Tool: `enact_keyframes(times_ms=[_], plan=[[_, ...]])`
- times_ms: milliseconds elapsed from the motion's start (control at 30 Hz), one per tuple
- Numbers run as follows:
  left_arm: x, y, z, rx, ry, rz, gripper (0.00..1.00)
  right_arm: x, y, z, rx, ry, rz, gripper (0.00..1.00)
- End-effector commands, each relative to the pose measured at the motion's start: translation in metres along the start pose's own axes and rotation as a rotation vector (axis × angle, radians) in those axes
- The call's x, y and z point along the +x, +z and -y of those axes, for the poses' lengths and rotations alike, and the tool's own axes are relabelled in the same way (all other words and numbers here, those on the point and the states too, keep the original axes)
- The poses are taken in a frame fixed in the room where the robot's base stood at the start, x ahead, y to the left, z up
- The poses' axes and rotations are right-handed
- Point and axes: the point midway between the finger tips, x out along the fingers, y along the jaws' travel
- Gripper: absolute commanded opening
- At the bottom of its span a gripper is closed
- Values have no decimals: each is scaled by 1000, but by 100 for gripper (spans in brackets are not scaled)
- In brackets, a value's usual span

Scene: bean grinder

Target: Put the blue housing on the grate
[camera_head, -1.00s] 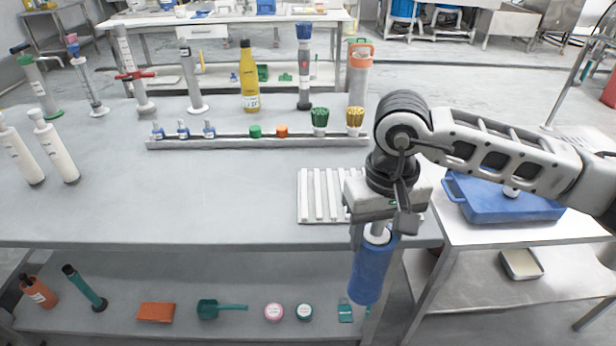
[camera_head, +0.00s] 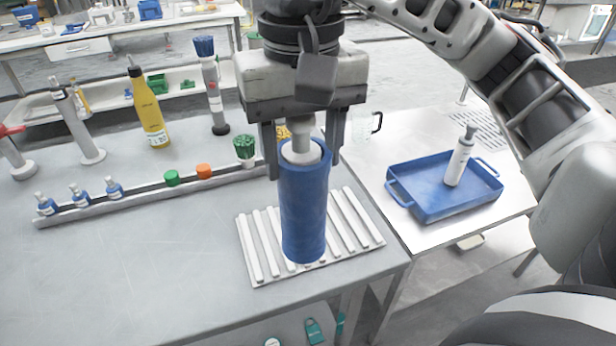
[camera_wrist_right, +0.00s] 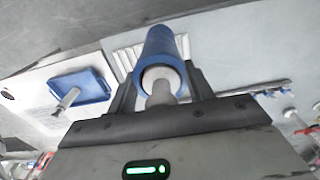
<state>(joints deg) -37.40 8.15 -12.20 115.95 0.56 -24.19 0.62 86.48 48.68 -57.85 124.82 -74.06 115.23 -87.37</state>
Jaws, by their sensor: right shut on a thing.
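The blue housing (camera_head: 304,210) is an upright blue cylinder with a light grey neck inside its open top. My right gripper (camera_head: 302,155) is shut on it at the upper end. The white slatted grate (camera_head: 256,246) lies on the table near its front right corner. The housing stands in front of the middle of the grate in the head view and hides part of it. I cannot tell whether its base touches the slats. In the right wrist view the housing (camera_wrist_right: 161,48) points away from the gripper, with the grate (camera_wrist_right: 124,58) behind it. My left gripper is not in view.
A blue tray (camera_head: 408,208) with a white bottle (camera_head: 459,157) is on the side table at right. A long rack (camera_head: 140,202) with small bottles and caps runs behind the grate. A yellow bottle (camera_head: 149,112) stands farther back. The table left of the grate is clear.

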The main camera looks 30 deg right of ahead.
Motion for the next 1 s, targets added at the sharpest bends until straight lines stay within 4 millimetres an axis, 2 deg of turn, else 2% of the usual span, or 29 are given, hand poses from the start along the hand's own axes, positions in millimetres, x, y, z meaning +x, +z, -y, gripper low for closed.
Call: enact_keyframes(times_ms=[200, 400, 733, 900, 1000], plan=[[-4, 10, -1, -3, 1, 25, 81, 25, -47, -27, 8, 0, 6, 7], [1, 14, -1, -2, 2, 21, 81, 62, -73, -41, 2, -1, 5, 7], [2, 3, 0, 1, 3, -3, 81, 88, -92, -52, 1, 1, 3, 7], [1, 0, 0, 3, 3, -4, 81, 110, -91, -51, 0, 1, 0, 7], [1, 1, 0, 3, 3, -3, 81, 114, -91, -51, -1, 0, -2, 7]])
